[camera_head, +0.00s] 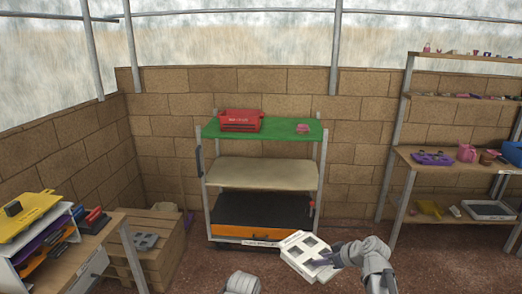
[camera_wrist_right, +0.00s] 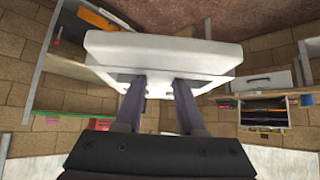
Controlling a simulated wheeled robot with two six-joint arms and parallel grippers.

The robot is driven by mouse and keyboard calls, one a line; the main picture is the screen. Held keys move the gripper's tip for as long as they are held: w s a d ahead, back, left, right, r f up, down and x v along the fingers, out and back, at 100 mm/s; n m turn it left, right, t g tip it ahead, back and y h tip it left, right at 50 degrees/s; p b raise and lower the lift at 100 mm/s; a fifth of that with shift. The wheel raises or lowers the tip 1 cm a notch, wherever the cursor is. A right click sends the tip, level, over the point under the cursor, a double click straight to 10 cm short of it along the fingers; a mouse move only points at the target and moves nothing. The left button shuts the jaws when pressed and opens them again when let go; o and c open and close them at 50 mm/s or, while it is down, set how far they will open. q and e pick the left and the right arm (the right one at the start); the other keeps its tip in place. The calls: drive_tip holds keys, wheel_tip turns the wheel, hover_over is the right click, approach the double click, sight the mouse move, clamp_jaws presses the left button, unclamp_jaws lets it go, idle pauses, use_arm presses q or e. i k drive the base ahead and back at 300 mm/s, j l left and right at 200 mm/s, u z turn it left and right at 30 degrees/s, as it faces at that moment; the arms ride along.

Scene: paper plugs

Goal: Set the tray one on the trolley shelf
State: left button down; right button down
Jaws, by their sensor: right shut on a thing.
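A white tray (camera_head: 299,263) with square openings is held by my right gripper (camera_head: 324,259), low in front of the trolley's right side. In the right wrist view, the two dark fingers (camera_wrist_right: 160,88) meet the edge of the white tray (camera_wrist_right: 160,52), which spans the upper middle. The trolley stands against the brick wall. Its green top shelf (camera_head: 270,130) bears a red crate (camera_head: 240,120) and a small pink thing (camera_head: 303,128). Its beige middle shelf (camera_head: 262,174) is bare. Its dark bottom shelf (camera_head: 260,212) has an orange front.
A wooden rack (camera_head: 440,160) with pots and trays stands at the right. At the left are a table (camera_head: 98,245) with coloured trays and a wooden crate (camera_head: 165,255) bearing a grey tray (camera_head: 146,241). Reddish floor (camera_head: 345,215) is open between trolley and rack.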

sight(233, 174)
drive_tip(key=i, duration=2.9)
